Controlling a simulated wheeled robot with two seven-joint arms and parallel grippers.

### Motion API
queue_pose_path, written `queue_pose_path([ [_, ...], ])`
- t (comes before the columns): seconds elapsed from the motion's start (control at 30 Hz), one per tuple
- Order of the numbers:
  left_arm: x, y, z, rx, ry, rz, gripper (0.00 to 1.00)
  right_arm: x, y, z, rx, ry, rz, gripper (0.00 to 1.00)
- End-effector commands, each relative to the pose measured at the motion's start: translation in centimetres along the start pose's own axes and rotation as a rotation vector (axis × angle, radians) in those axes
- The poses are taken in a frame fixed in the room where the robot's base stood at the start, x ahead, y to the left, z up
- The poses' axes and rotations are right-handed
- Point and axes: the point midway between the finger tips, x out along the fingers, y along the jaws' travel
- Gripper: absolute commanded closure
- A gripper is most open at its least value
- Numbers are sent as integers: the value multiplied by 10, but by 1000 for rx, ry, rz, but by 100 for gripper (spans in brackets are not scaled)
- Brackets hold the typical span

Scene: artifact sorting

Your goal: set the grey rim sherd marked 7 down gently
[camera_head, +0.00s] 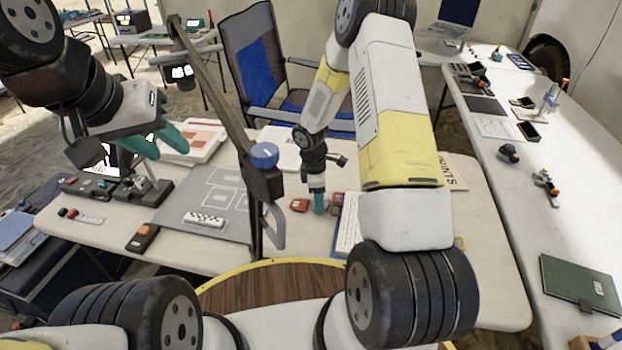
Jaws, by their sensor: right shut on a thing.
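My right gripper (319,204) points down at the table just right of the grey mat, its teal fingertips close together. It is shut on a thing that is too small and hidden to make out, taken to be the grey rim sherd. I cannot read a mark 7 or tell whether it touches the table. My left gripper (156,147) is at the left, raised above the table's far left part, with its teal fingers apart and nothing seen between them.
The grey mat (190,187) has white outlines and a white dotted strip (204,219). A small red item (299,205) lies left of the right fingertips; a white keyboard-like object (348,228) lies to their right.

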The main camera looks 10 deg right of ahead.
Motion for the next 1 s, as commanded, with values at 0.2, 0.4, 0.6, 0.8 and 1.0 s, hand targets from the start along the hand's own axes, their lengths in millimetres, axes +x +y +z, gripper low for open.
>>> queue_pose_path([
  [0.2, 0, 0, 0, 0, 0, 0, 64, 0, 1, 0, 1, 0, 2, 87],
  [0.4, 0, 0, 0, 0, 0, 0, 64, 2, 1, 0, 1, 0, 2, 30],
  [0.6, 0, 0, 0, 0, 0, 0, 64, 2, 0, 0, 1, 0, 2, 26],
  [0.8, 0, 0, 0, 0, 0, 0, 64, -2, 1, 0, 1, 1, 3, 26],
  [1.0, 0, 0, 0, 0, 0, 0, 64, -33, 2, 0, 3, 2, 7, 26],
])
